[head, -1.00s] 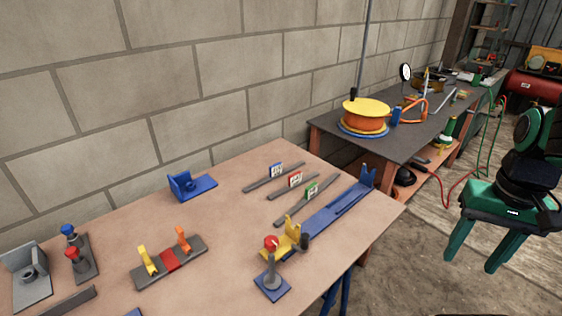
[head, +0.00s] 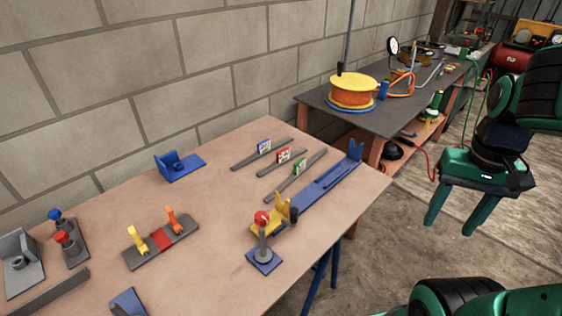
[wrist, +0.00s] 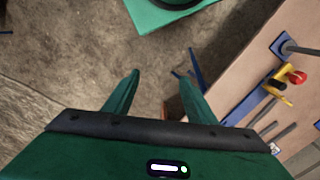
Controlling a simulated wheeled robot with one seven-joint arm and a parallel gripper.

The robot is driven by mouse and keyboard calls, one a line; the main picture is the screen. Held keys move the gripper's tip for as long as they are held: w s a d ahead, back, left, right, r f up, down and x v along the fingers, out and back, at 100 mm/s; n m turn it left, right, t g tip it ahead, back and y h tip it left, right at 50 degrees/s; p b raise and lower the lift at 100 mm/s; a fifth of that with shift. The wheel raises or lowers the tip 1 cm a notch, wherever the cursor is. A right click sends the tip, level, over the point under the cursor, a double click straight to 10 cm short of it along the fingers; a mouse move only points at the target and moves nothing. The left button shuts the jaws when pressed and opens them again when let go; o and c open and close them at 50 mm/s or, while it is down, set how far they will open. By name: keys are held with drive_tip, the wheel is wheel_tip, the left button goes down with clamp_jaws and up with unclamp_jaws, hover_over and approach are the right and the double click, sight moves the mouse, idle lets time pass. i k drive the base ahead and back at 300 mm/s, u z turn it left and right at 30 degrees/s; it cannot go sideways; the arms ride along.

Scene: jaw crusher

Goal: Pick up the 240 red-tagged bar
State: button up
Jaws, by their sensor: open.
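Three thin grey bars lie side by side on the wooden bench in the head view, each with a coloured tag standing on it. The red-tagged bar (head: 271,167) is the middle one; its red and white tag (head: 284,155) is too small to read. The blue-tagged bar (head: 247,159) lies behind it and the green-tagged bar (head: 285,187) in front. My gripper (head: 449,223) is open and empty, off the bench to the right, over the floor. In the wrist view my open fingers (wrist: 155,90) point at the floor, with the bench at the right.
A dark second table (head: 325,98) carries an orange reel (head: 353,91).

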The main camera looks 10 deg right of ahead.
sight(283, 156)
drive_tip(key=u, duration=1.55)
drive_tip(key=k, duration=1.25)
drive_tip(key=z, duration=1.05)
drive_tip(key=i, duration=1)
drive_tip(key=u, duration=0.05)
